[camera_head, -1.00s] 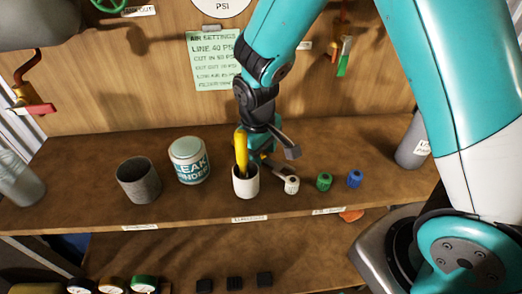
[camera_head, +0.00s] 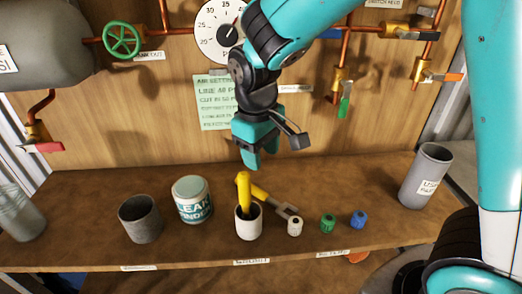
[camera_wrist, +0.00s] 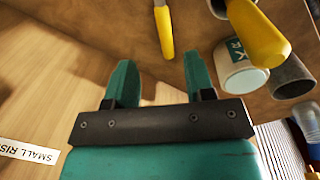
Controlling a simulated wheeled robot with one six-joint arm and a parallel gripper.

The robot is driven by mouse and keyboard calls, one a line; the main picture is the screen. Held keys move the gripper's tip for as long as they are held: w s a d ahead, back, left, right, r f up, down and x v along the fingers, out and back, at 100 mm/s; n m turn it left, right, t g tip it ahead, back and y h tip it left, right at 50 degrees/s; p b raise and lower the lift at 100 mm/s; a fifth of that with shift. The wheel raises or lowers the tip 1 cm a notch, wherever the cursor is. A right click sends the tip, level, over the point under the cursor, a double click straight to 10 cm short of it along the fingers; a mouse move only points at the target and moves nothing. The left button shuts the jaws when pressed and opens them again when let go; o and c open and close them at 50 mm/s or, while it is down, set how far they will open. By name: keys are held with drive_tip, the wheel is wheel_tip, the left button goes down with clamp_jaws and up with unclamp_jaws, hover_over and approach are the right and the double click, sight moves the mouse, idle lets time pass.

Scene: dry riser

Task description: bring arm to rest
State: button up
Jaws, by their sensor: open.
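My gripper (camera_head: 250,158) is open and empty. It hangs above the shelf, in front of the wooden back panel, clear of the things below. In the wrist view its two teal fingers (camera_wrist: 160,75) stand apart with nothing between them. A white cup (camera_head: 248,224) below it holds a yellow-handled tool (camera_head: 243,188) standing upright. A second yellow-handled tool (camera_head: 261,193) with a grey end lies just behind and right of the cup; the cup partly hides it.
A leak-finder tin (camera_head: 192,201) and a grey cup (camera_head: 140,220) stand left of the white cup. White, green (camera_head: 328,223) and blue (camera_head: 358,219) small caps are to its right, then a tall grey cylinder (camera_head: 427,175). Valves, pipes and a gauge (camera_head: 222,30) line the panel.

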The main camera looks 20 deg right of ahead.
drive_tip(key=shift+d, duration=0.1)
idle(0.3)
drive_tip(key=s+d+m+t+y, duration=0.1)
drive_tip(key=s+d+m+t, duration=0.1)
drive_tip(key=s+d+m, duration=0.65)
drive_tip(key=s+a+r+n+g+y+p, duration=0.1)
drive_tip(key=s+a+r+n+y, duration=0.3)
drive_tip(key=s+a+r+n, duration=0.4)
drive_tip(key=s+a+n+g, duration=0.1)
drive_tip(key=a+n, duration=0.1)
drive_tip(key=a, duration=0.2)
drive_tip(key=shift+s+r+p, duration=0.3)
drive_tip(key=shift+r+p, duration=0.05)
drive_tip(key=shift+r, duration=0.05)
drive_tip(key=shift+a, duration=0.1)
